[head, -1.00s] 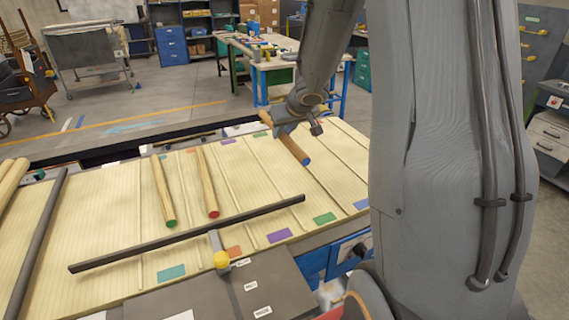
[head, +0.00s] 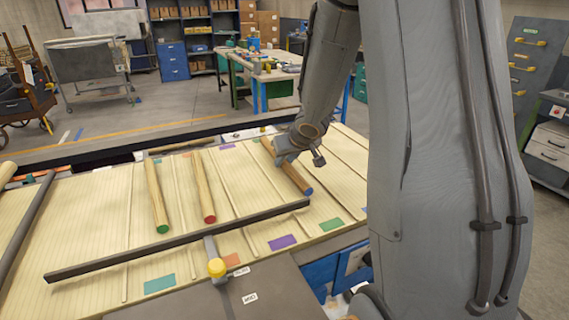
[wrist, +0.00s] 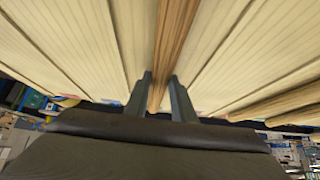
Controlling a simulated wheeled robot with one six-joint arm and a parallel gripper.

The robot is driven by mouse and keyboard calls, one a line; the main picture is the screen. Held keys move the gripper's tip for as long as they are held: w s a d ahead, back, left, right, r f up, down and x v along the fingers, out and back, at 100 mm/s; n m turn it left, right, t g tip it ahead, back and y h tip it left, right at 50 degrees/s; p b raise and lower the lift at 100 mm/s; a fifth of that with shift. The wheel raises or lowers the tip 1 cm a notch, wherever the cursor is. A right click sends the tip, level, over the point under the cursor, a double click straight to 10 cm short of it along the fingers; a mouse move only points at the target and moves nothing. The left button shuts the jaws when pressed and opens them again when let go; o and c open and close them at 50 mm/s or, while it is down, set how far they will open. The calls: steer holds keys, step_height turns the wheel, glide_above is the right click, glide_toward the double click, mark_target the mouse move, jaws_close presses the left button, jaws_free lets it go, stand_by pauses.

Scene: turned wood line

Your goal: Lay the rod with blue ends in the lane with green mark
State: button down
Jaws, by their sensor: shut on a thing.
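My gripper (head: 287,160) is shut on the rod with blue ends (head: 299,180), whose near blue end shows in the head view. In the wrist view the rod (wrist: 175,35) passes between the two fingers (wrist: 160,95), roughly parallel to the lane dividers. The green mark (head: 331,224) is at the near edge of the board, between the purple and blue marks. The rod is over or in the lane leading to that mark; I cannot tell whether it touches the board. My wrist hides part of it.
A rod with a green end (head: 157,200) and one with a red end (head: 204,190) lie to the left. A dark bar (head: 180,242) crosses the lanes in front of them, ending near the purple mark (head: 283,242). Lanes at the right look clear.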

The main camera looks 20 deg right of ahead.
steer(key=shift+f, duration=0.15)
steer(key=c, duration=1.5)
jaws_free()
steer(key=shift+s+r, duration=0.15)
steer(key=shift+r, duration=0.4)
steer(key=p+v, duration=0.6)
steer(key=v, duration=0.5)
steer(key=s+a+f+g, duration=0.1)
steer(key=s+a, duration=0.3)
steer(key=s, duration=0.2)
steer(key=s+a+g, duration=0.2)
steer(key=s+a, duration=0.3)
steer(key=s+a+f+g, duration=0.1)
steer(key=s+a+g, duration=0.1)
steer(key=s+a, duration=0.2)
steer(key=shift+s+a+f, duration=0.1)
steer(key=shift+s+f, duration=0.05)
steer(key=shift+s, duration=0.5)
steer(key=shift+s+a+f, duration=0.1)
steer(key=shift+s+f, duration=0.05)
steer(key=shift+s, duration=0.5)
steer(key=shift+s, duration=0.1)
